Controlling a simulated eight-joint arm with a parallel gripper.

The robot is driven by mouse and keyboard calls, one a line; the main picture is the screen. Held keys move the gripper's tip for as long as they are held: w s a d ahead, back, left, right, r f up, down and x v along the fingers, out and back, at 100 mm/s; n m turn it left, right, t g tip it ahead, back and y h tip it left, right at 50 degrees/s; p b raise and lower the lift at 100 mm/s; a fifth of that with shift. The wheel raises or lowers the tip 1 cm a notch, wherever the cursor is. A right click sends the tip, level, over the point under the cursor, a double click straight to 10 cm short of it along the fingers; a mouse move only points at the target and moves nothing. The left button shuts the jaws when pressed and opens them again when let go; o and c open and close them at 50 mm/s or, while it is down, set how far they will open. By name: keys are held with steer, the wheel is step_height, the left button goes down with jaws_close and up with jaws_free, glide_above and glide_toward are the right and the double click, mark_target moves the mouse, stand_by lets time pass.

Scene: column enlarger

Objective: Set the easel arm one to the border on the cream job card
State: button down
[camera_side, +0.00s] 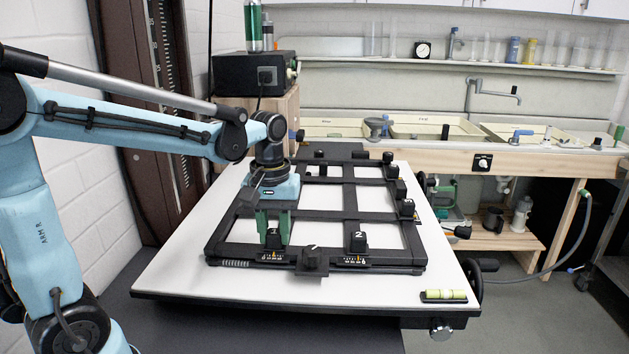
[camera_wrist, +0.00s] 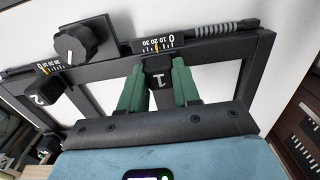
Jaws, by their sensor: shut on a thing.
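The easel (camera_side: 340,268) is a black frame with crossing bars on a white baseboard. The black block marked 1 (camera_wrist: 159,78) is easel arm one's slider, at the front left of the frame in the side view (camera_side: 273,241). My gripper (camera_side: 273,228) has its green fingers on both sides of this block and is shut on it; the fingers also show in the wrist view (camera_wrist: 159,88). A scale (camera_wrist: 157,43) with an orange pointer lies beside the block; I cannot read the exact value. I cannot make out a cream job card in either view.
A block marked 2 (camera_side: 357,242) and a black knob (camera_side: 312,261) stand right of block 1. More black blocks (camera_side: 406,208) line the easel's right side. A green level (camera_side: 443,296) lies at the baseboard's (camera_side: 190,268) front right corner. Sink benches stand behind.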

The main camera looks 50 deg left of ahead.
steer(key=shift+d+f, duration=0.1)
steer(key=shift+f, duration=0.05)
steer(key=c, duration=0.8)
jaws_free()
step_height(320, 180, up, 12)
steer(key=shift+w, duration=0.1)
